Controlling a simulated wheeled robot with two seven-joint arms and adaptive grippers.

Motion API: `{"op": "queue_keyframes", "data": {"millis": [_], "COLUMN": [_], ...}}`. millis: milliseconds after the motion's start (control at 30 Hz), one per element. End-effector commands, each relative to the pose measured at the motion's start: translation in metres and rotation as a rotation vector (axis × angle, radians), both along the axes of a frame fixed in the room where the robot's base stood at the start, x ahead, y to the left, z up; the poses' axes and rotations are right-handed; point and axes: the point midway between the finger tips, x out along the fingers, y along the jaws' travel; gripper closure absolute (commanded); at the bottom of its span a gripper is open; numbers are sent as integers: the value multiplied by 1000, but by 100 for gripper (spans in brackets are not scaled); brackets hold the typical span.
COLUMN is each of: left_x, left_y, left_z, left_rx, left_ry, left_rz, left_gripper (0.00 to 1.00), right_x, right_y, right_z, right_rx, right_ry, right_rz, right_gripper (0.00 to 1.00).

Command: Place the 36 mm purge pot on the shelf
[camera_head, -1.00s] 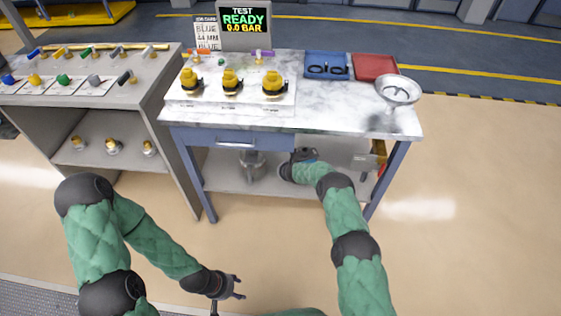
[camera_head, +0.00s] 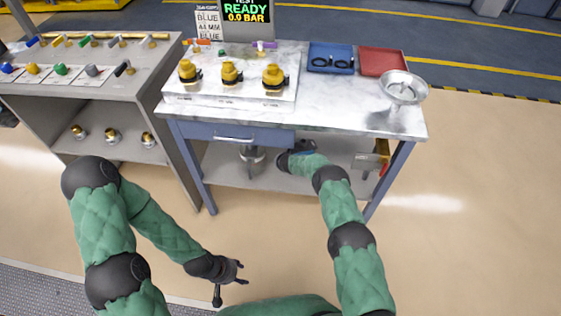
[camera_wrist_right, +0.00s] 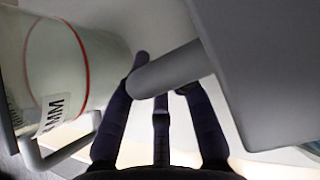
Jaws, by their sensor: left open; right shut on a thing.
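The purge pot (camera_head: 252,158) is a pale, metallic cylinder low under the bench's blue drawer, by the lower shelf (camera_head: 225,172). In the right wrist view a pale pot (camera_wrist_right: 75,60) with a red ring, a grey handle and a label ending in "MM" fills the left side; its size number is not readable. My right gripper (camera_wrist_right: 160,95) reaches under the bench, just right of the pot, with its dark fingers shut around a grey bar; the exact contact is partly hidden. My left gripper (camera_head: 241,271) is open and empty, low in front of the bench.
The bench top (camera_head: 340,105) carries yellow-capped fittings (camera_head: 230,75), a blue tray (camera_head: 331,58), a red tray (camera_head: 382,62) and a metal funnel (camera_head: 403,88). The drawer (camera_head: 230,136) and bench legs (camera_head: 192,170) bound the shelf space. A grey rack (camera_head: 90,90) stands left.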

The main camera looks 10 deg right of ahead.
Motion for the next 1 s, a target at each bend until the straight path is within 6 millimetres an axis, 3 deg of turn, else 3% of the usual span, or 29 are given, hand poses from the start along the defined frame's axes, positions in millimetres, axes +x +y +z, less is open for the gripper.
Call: {"op": "queue_keyframes", "data": {"millis": [67,100,167,567,1000], "left_x": [0,0,0,0,0], "left_y": [0,0,0,0,0], "left_z": [0,0,0,0,45], "left_rx": [0,0,0,0,0], "left_ry": [0,0,0,0,0], "left_rz": [0,0,0,0,0], "left_gripper": [48,48,48,48,48], "right_x": [3,0,0,0,-15], "right_y": [-1,0,0,0,-3], "right_z": [2,-2,-2,2,23], "right_rx": [-3,0,0,0,-4], "right_ry": [-6,1,1,-1,2], "right_rz": [0,0,0,0,0], "right_gripper": [100,66,54,54,54]}}
